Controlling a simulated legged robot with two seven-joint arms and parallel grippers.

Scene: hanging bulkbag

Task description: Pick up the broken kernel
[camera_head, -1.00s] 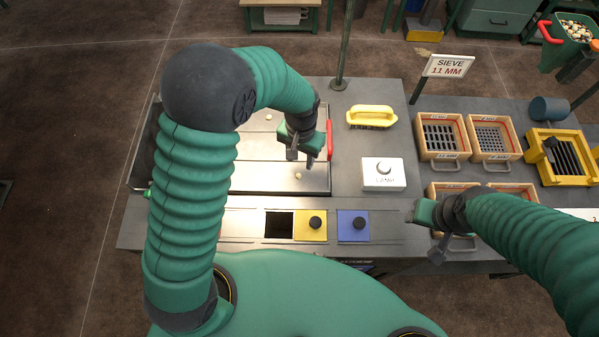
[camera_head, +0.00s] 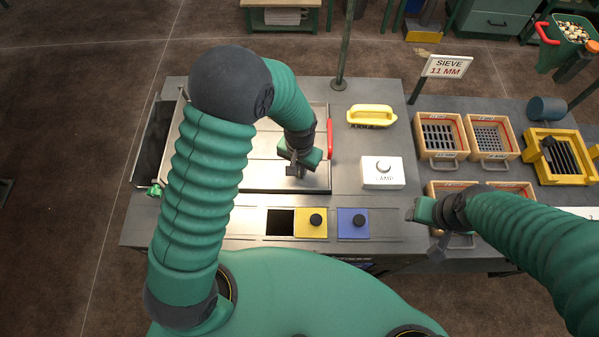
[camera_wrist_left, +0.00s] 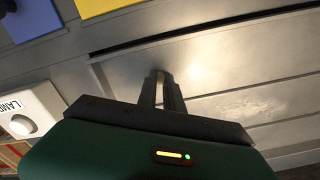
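My left gripper (camera_head: 297,172) points down at the near right part of the metal tray (camera_head: 253,180). Its two fingers are close together in the left wrist view (camera_wrist_left: 161,82), with a narrow gap between them. Their tips are at or just above the bare metal.
A yellow-handled brush (camera_head: 372,114) and a white lamp box (camera_head: 383,172) stand right of the tray. A yellow cover (camera_head: 311,223) and a blue cover (camera_head: 353,224) lie in front, beside a dark square opening (camera_head: 280,222). Wooden sieves (camera_head: 440,136) stand farther right.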

